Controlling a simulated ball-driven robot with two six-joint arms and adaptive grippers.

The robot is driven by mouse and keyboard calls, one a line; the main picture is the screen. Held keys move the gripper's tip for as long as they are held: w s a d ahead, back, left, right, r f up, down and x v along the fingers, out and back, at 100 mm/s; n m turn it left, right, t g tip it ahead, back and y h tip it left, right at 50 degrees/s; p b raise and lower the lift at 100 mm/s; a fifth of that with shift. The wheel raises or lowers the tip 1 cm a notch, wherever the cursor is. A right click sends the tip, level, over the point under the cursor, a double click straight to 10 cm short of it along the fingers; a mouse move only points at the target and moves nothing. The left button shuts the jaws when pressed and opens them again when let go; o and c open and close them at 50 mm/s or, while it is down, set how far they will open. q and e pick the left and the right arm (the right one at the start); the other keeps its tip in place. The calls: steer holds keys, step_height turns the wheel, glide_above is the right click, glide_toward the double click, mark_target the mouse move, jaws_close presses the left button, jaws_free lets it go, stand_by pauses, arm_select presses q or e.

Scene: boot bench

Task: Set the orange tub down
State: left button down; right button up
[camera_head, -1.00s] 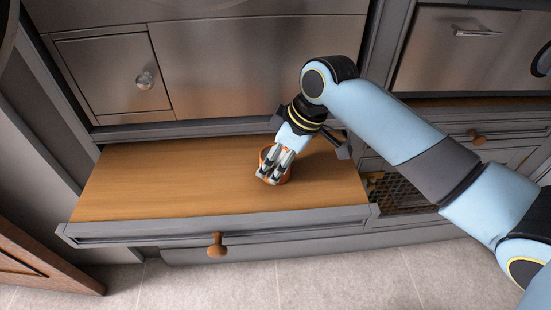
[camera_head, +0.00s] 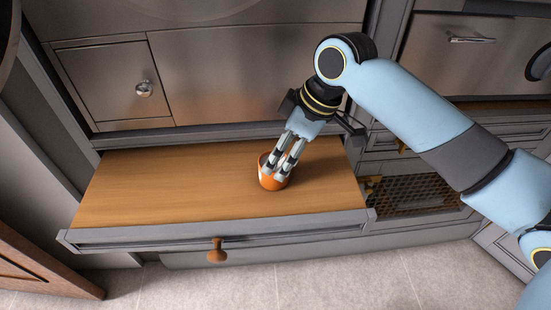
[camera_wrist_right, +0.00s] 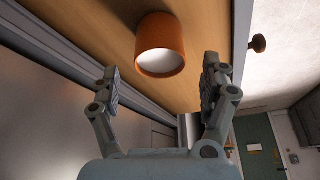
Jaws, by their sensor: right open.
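The orange tub (camera_head: 270,181) stands upright on the wooden surface (camera_head: 170,185) of the pulled-out drawer-like board. In the right wrist view the tub (camera_wrist_right: 160,46) lies beyond the fingertips, with its pale opening facing the camera. My right gripper (camera_head: 283,165) is above and just behind the tub in the head view, its fingers covering part of the rim. In the right wrist view the right gripper (camera_wrist_right: 163,80) has its fingers spread apart with nothing between them. My left gripper is not in view.
The board's grey front edge has a wooden knob (camera_head: 217,250). Bare wood lies left of the tub. A steel panel with a round knob (camera_head: 144,88) stands behind. A dark mesh basket (camera_head: 415,195) is at the right, and tiled floor (camera_head: 330,280) in front.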

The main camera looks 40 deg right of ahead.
steer(key=v, duration=0.6)
steer(key=shift+r+p, duration=0.35)
steer(key=shift+p, duration=0.05)
steer(key=shift+s+d, duration=0.1)
steer(key=shift+s, duration=0.05)
